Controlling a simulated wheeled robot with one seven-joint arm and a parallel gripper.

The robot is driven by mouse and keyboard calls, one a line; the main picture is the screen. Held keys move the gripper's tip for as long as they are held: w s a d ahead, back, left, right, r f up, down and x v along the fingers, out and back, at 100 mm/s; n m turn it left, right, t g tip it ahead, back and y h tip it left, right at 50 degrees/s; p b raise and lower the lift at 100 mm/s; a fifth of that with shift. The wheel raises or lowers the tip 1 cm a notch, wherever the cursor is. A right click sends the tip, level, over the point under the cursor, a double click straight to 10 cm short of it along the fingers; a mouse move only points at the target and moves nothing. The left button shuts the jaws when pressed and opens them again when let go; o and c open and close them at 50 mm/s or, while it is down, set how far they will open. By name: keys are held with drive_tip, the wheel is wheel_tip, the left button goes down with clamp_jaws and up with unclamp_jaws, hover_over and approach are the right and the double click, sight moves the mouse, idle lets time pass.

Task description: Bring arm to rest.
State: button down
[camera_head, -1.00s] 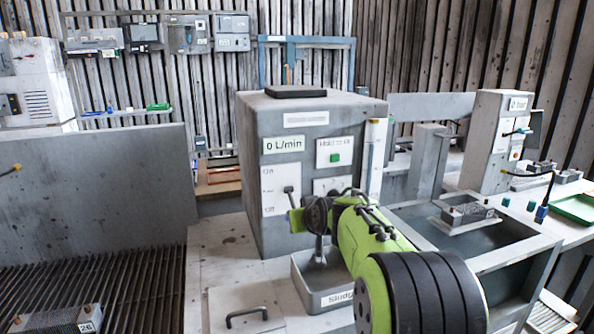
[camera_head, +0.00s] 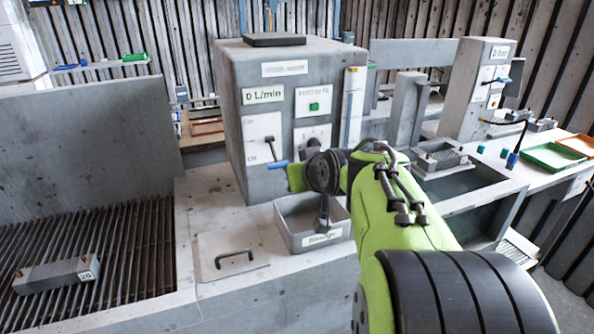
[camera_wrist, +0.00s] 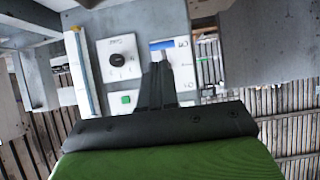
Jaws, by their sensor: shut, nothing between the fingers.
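My arm (camera_head: 400,215), green and black, reaches across the right foreground of the head view towards the grey blower cabinet (camera_head: 225,100). My gripper's fingers are hard to make out there, near the dark wrist joint. In the wrist view my gripper (camera_wrist: 160,70) shows two dark fingers close together, shut and empty, in front of the cabinet's control panels. A black knob (camera_wrist: 122,60) and a green button (camera_wrist: 126,99) show beside the fingers. A blue piece (camera_head: 278,165) lies by the lever panel in the head view; I cannot tell what it belongs to.
A grey sludge bin (camera_head: 289,232) stands below my wrist. A flat lid with a black handle (camera_head: 234,256) lies left of it. A slatted grate (camera_head: 130,235) bears a numbered block (camera_head: 55,274). A sink and a green tray (camera_head: 550,156) are right.

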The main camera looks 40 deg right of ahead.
idle(0.3)
drive_tip(key=s+a+r+n+g+y+p, duration=0.15)
drive_tip(key=s+a+p, duration=0.3)
drive_tip(key=a, duration=0.55)
drive_tip(key=s+a+g+p, duration=0.2)
drive_tip(key=s+a, duration=0.2)
drive_tip(key=s, duration=0.5)
drive_tip(key=s+a+f+n+g+y+p, duration=0.1)
drive_tip(key=s+a, duration=0.3)
drive_tip(key=s, duration=0.5)
drive_tip(key=shift+a+f+g+p, duration=0.35)
drive_tip(key=shift+g+p, duration=0.2)
drive_tip(key=shift+p, duration=0.3)
drive_tip(key=shift+r, duration=0.1)
